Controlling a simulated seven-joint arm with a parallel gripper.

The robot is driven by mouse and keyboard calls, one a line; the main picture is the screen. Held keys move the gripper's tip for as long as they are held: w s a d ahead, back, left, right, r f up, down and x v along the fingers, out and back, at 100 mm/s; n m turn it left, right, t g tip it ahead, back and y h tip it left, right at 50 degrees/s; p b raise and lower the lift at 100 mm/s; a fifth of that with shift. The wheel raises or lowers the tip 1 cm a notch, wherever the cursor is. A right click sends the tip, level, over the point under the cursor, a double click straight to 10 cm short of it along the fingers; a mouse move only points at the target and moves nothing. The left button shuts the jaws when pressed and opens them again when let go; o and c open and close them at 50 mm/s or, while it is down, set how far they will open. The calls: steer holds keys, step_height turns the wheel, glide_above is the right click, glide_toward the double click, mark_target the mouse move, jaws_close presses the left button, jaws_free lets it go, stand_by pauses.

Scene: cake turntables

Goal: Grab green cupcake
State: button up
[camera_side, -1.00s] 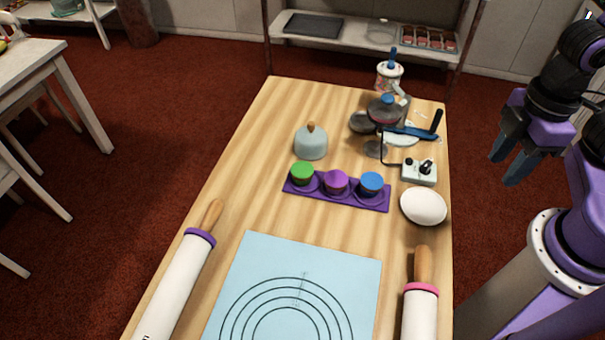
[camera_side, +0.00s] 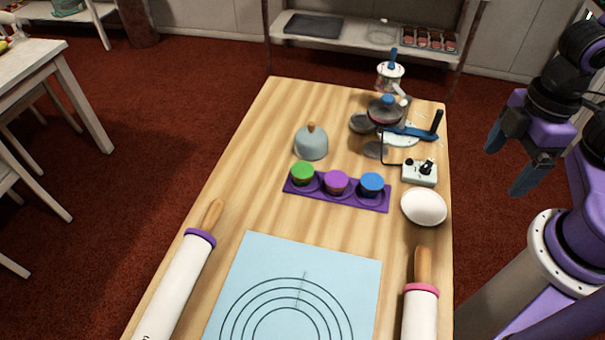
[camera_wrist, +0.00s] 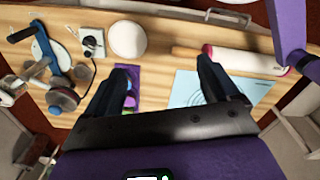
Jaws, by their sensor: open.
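The green cupcake (camera_side: 302,172) sits in the left end of a purple tray (camera_side: 353,203) on the wooden table. A purple cupcake (camera_side: 336,182) is in the middle and a blue cupcake (camera_side: 371,184) is at the right end. My gripper (camera_side: 508,170) is open and empty, off to the right of the table and well apart from the tray. In the wrist view my gripper (camera_wrist: 163,80) shows two spread fingers, with the purple tray (camera_wrist: 126,72) partly behind the left finger. I cannot make out the green cupcake clearly there.
A white egg-shaped object (camera_side: 423,206) and a small control box (camera_side: 419,172) stand right of the tray. A grey dome with a wooden knob (camera_side: 311,144) stands behind it. Rolling pins (camera_side: 180,285) (camera_side: 420,305) flank a blue mat (camera_side: 340,265) in front. A turntable stand (camera_side: 386,112) is at the back.

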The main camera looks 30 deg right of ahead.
steer(key=w+a+f+n+t+h, duration=0.2)
steer(key=w+a+f+n+h, duration=0.15)
steer(key=w+a, duration=0.4)
steer(key=w+a+f+n+t+h, duration=0.2)
steer(key=w+a+f+n+t, duration=0.15)
steer(key=w+a, duration=0.3)
steer(key=w+a+f+n+t+h, duration=0.25)
steer(key=w+a+f+n, duration=0.2)
steer(key=a, duration=0.25)
steer(key=n+t, duration=0.3)
steer(key=n, duration=0.2)
glide_toward(303, 168)
steer(key=x, duration=0.6)
steer(key=shift+w+f, duration=0.3)
steer(key=shift+w, duration=0.05)
steer(key=shift+s+f+x, duration=0.1)
steer(key=shift+f+x, duration=0.05)
steer(key=shift+x, duration=1.15)
steer(key=shift+s+f+x, duration=0.1)
steer(key=shift+f+x, duration=0.05)
steer(key=shift+x, duration=1.15)
steer(key=shift+r, duration=0.1)
steer(key=c, duration=1.1)
